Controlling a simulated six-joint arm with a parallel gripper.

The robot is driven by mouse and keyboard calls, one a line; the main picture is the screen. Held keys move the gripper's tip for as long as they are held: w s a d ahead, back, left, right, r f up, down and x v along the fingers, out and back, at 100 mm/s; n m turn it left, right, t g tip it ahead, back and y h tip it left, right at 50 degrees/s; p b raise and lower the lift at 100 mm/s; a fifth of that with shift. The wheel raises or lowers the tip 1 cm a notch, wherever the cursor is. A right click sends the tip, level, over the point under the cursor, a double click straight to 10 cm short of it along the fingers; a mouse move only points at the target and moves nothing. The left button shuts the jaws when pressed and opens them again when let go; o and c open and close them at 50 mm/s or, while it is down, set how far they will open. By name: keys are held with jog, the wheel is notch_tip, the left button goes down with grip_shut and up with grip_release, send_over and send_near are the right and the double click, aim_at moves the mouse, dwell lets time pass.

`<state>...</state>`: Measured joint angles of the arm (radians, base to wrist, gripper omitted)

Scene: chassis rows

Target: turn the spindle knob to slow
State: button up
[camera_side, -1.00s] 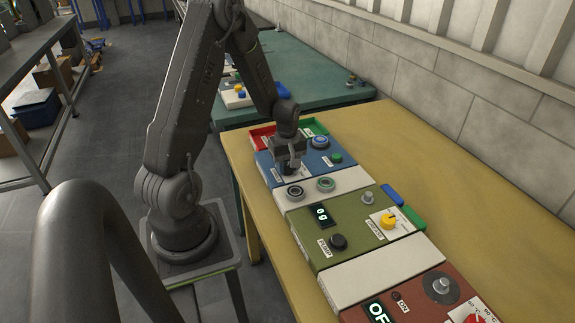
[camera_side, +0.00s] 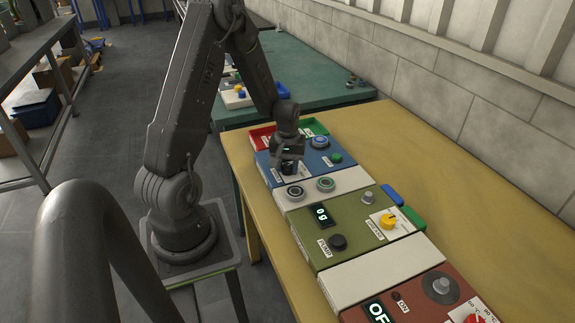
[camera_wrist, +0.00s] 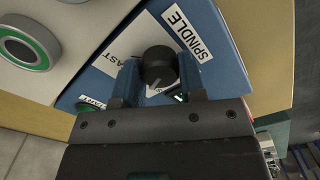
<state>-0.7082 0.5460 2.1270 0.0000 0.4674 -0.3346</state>
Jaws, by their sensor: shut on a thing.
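The spindle knob (camera_wrist: 158,63) is a dark round knob on the blue panel (camera_wrist: 222,50), beside a white SPINDLE label (camera_wrist: 188,34). A partly covered label ending in AST (camera_wrist: 122,47) lies to its left. My gripper (camera_wrist: 160,72) is shut on the knob, one finger on each side. A pale pointer line shows at the knob's lower edge, aimed down and slightly left in the wrist view. My gripper (camera_side: 288,168) hides the knob in the side view. No SLOW mark is readable.
The blue panel also carries a blue button (camera_side: 320,142) and a green button (camera_side: 336,158). Two round buttons sit on the near white strip. The green pump panel (camera_side: 335,232) is nearer the camera. The yellow bench (camera_side: 440,160) is clear at the right.

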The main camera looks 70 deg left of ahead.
aim_at(288, 166)
jog(key=shift+m, duration=1.9)
jog(key=o, duration=0.9)
jog(key=shift+r, duration=0.1)
notch_tip(288, 166, up, 14)
jog(key=shift+f, duration=0.15)
